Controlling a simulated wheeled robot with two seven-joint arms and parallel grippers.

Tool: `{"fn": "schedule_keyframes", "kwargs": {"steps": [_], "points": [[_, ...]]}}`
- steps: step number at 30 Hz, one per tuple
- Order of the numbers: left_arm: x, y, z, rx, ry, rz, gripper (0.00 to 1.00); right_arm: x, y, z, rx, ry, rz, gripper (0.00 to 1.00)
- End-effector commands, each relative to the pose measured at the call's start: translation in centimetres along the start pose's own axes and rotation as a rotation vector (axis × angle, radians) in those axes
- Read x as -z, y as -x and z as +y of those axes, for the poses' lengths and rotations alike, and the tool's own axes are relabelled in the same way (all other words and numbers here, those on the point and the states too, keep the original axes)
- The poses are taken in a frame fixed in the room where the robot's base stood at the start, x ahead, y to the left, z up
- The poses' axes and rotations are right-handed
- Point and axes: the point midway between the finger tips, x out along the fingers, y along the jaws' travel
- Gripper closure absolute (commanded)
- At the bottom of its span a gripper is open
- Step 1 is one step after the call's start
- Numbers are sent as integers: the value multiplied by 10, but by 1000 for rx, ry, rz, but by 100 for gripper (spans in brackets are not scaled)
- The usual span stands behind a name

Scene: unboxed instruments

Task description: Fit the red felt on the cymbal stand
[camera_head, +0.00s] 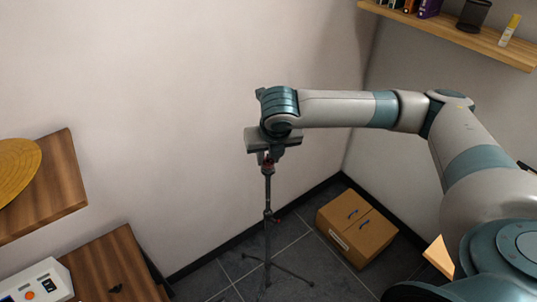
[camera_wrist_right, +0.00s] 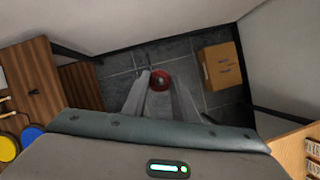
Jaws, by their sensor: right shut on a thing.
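The cymbal stand (camera_head: 268,200) is a thin dark upright pole on spread legs near the room corner. I cannot tell whether the rod passes through the felt. My left gripper is out of view.
A cardboard box (camera_head: 357,228) stands on the dark tiled floor right of the stand. A wooden shelf (camera_head: 70,190) with a golden cymbal (camera_head: 17,170) is at the left. A wooden wall shelf (camera_head: 480,38) is at the upper right. Floor around the stand is otherwise clear.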

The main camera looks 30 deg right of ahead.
Motion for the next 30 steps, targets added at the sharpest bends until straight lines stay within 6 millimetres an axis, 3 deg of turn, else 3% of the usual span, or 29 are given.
{"fn": "schedule_keyframes", "kwargs": {"steps": [9,10,12,13,23,30], "points": [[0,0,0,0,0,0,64,0,-1,0,0,0,-1,94],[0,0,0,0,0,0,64,0,-1,0,0,0,-1,72],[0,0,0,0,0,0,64,0,-1,0,0,0,-1,55],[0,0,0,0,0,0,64,0,-1,0,0,0,-1,52],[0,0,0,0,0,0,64,0,0,0,0,0,-1,52],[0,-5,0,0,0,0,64,-1,14,1,-2,0,-3,52]]}}
